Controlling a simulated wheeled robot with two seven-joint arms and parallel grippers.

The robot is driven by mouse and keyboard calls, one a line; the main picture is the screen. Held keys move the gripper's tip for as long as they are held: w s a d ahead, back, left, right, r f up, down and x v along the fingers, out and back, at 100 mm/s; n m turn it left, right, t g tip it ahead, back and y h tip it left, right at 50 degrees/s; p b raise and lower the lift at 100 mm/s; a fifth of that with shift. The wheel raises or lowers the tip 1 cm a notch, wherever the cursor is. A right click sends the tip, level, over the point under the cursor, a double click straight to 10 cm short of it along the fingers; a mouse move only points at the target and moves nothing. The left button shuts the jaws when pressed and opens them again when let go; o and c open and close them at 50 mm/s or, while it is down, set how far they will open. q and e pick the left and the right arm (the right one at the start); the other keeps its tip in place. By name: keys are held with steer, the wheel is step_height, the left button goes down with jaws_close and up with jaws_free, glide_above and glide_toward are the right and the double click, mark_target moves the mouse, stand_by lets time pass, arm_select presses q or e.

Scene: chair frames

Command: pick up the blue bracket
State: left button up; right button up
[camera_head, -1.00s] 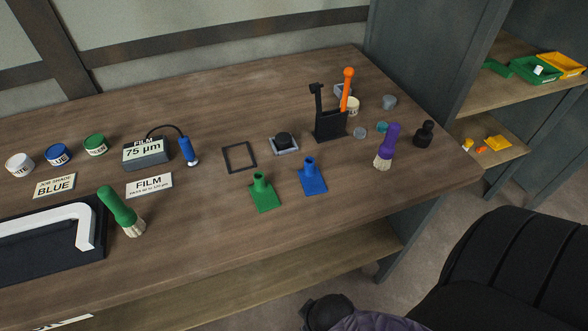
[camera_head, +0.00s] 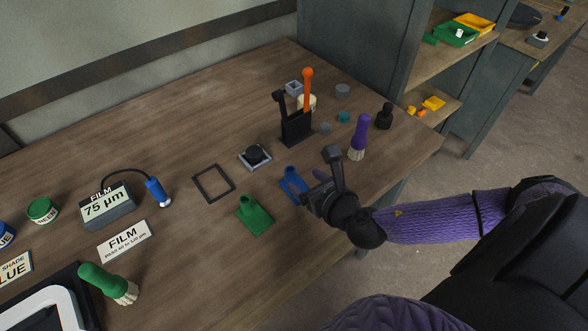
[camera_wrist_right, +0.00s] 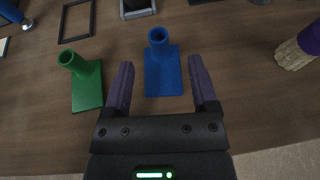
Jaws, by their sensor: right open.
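The blue bracket (camera_head: 293,184) is a flat plate with a short tube, lying on the wooden table in the head view. My right gripper (camera_head: 322,178) is beside it and hides part of its right side. In the right wrist view the blue bracket (camera_wrist_right: 163,68) lies ahead, between the lines of the two purple fingers. The right gripper (camera_wrist_right: 160,82) is open, with nothing held. I cannot tell its height above the bracket. My left gripper is not in view.
A similar green bracket (camera_head: 255,216) lies just left of the blue one. A purple-handled brush (camera_head: 359,137) stands to the right. A black holder (camera_head: 296,126) with an orange-handled tool is behind. A square frame (camera_head: 213,183) and film gauge (camera_head: 106,205) are farther left.

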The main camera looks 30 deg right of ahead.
mark_target(292, 172)
steer(key=b+x, duration=0.2)
steer(key=x, duration=0.6)
steer(key=shift+a+f+b, duration=0.1)
steer(key=shift+b, duration=0.2)
steer(key=shift+w, duration=0.35)
jaws_close()
